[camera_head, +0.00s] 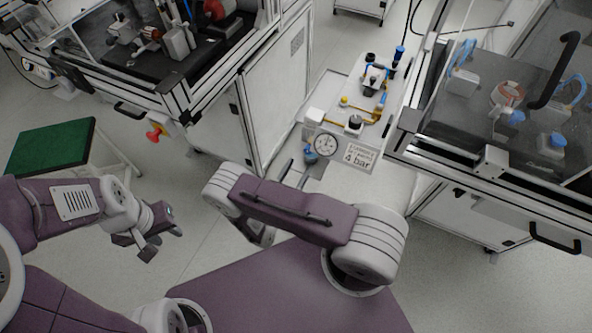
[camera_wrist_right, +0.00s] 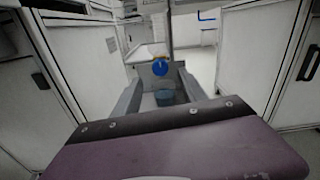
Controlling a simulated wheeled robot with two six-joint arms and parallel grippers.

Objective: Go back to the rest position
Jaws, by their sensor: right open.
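My right gripper (camera_wrist_right: 160,82) is open in the wrist view, its two grey fingers spread with an empty gap. A round blue knob (camera_wrist_right: 160,68) shows beyond the fingertips, apart from them as far as I can see. In the head view my right arm reaches toward the gauge panel, and its links largely hide the gripper. My left gripper (camera_head: 160,246) hangs over bare floor at the left and touches nothing. Its fingers are small and seen from an angle, so I cannot tell how far they are apart.
A pressure gauge (camera_head: 326,145) and a "4 bar" sign (camera_head: 360,155) stand on the narrow white bench ahead. Glazed machine cabinets flank it at left and right. A green-topped table (camera_head: 50,146) stands at far left. The floor around my left gripper is clear.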

